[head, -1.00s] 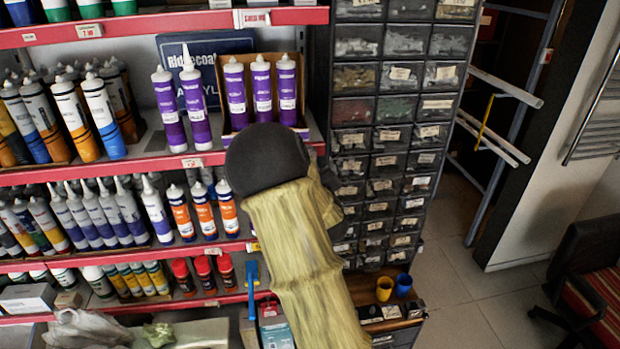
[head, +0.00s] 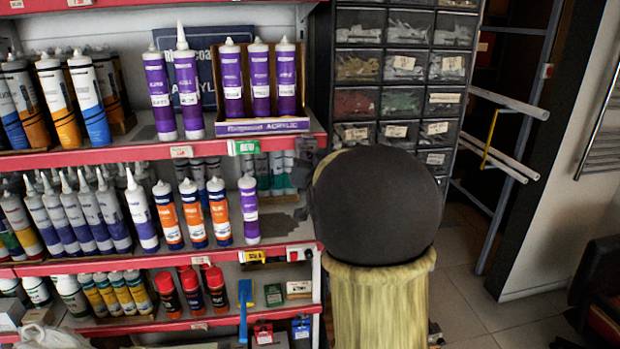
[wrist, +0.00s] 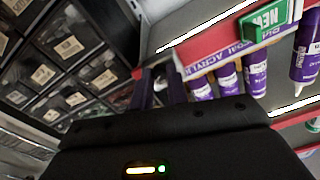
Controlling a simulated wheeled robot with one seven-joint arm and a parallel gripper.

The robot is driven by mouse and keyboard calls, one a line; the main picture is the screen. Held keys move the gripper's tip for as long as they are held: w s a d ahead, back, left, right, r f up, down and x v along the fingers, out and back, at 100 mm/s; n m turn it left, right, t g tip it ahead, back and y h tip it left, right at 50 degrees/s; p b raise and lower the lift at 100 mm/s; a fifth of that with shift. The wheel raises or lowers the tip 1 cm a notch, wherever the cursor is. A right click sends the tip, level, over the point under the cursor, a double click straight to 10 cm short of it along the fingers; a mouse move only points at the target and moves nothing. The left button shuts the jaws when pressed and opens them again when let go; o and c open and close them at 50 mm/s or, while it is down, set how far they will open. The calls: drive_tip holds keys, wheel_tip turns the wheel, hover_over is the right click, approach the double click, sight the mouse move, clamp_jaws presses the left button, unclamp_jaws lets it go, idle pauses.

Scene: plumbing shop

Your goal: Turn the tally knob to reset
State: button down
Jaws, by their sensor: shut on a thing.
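My gripper (wrist: 160,82) is at the right end of the upper red shelf edge (wrist: 212,48). Its two dark fingers are close together, shut on a small greyish piece (wrist: 158,70) that looks like the tally knob. The fingers hide most of it, and its pointer or marking cannot be read. In the head view my gripper (head: 306,150) is a small dark shape beside the shelf end. My dark wrist and arm cover what lies behind to the right.
A green tag (head: 245,147) is on the same shelf edge, left of my gripper. A purple-fronted box (head: 262,126) of tubes stands above it. A small white and red unit (head: 300,252) is on the shelf edge below. Parts drawers (head: 403,65) stand close on the right.

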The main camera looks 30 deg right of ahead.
drive_tip(key=shift+f+m+b, duration=0.1)
drive_tip(key=shift+m+b, duration=2.65)
drive_tip(key=shift+m, duration=0.15)
drive_tip(key=c, duration=1.4)
unclamp_jaws()
drive_tip(key=shift+o, duration=0.2)
drive_tip(key=shift+s, duration=0.1)
